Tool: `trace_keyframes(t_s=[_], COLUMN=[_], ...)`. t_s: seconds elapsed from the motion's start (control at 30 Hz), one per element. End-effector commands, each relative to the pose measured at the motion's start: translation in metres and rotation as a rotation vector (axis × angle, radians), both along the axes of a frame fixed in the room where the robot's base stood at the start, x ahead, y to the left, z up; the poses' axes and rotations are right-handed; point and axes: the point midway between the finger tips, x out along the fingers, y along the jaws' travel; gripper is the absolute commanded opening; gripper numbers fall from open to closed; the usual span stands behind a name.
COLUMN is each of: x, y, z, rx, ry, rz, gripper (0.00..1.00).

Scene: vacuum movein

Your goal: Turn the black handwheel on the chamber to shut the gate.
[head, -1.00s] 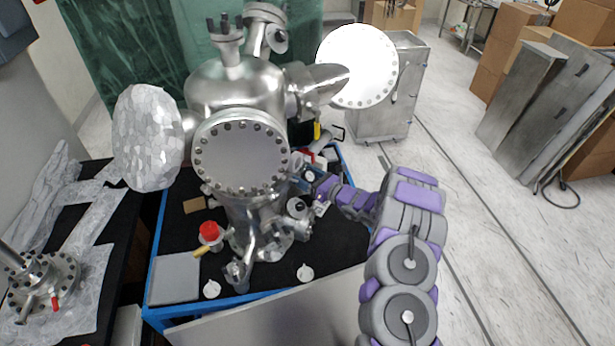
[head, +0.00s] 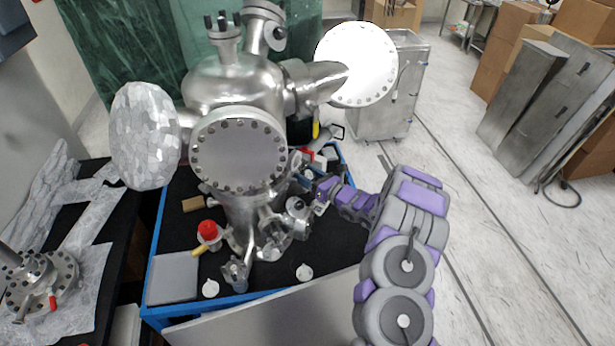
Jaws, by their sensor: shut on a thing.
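The steel chamber (head: 222,85) stands upright on a black-topped cart, its large round flange (head: 239,152) facing me. My arm reaches in from the right, and my gripper (head: 303,178) is at the chamber's right side, just beside the flange. The gripper is small in view and its fingers are partly lost against dark parts. It is shut on what looks like the black handwheel, which is mostly hidden there. A small fitting with a dark knob (head: 297,204) sits just below the gripper. The gate itself cannot be made out.
The blue-edged cart (head: 152,270) carries a red-capped part (head: 208,230), a grey plate (head: 173,279) and small white pieces. A round side flange (head: 356,65) juts out above my arm. A metal cabinet (head: 385,85) stands behind.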

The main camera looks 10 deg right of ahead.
Motion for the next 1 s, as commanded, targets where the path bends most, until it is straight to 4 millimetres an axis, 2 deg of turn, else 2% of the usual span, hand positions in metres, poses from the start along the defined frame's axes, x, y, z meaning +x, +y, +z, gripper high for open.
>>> trace_keyframes(t_s=[1.0], x=[0.0038], y=[-0.0013], z=[0.0116], rx=[0.370], ry=[0.420], rz=[-0.570], gripper=[0.30])
